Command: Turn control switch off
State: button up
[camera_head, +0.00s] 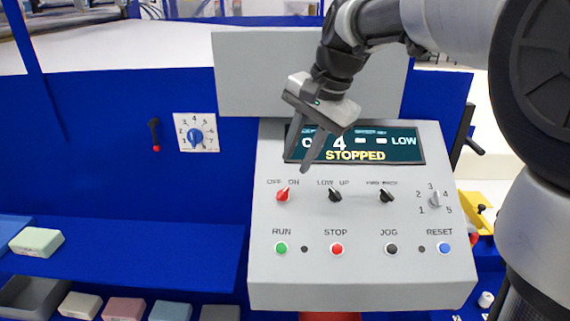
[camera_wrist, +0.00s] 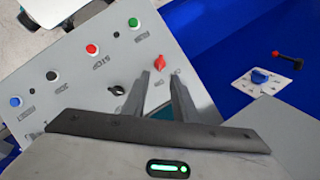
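The red OFF/ON control switch (camera_head: 283,195) is at the upper left of the grey panel's control rows, its knob tilted toward ON. It also shows in the wrist view (camera_wrist: 160,63), just beyond the fingertips. My gripper (camera_head: 297,170) is above and in front of the panel, with its fingers pointing down near the left part of the display, a little above the red switch. In the wrist view the two fingers (camera_wrist: 158,82) stand apart with nothing between them. The display (camera_head: 380,147) reads "STOPPED" and "LOW", and is partly hidden by my fingers.
Black LOW/UP (camera_head: 335,196) and second black (camera_head: 386,196) switches sit right of the red one. RUN (camera_head: 281,248), STOP (camera_head: 337,249), JOG (camera_head: 391,249) and RESET (camera_head: 444,248) buttons line the row below. A blue dial (camera_head: 196,136) is on the wall left. Foam blocks (camera_head: 37,242) lie lower left.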

aim_at(283, 191)
jog(key=x, duration=1)
jog(key=shift+r, duration=0.1)
grip_shut()
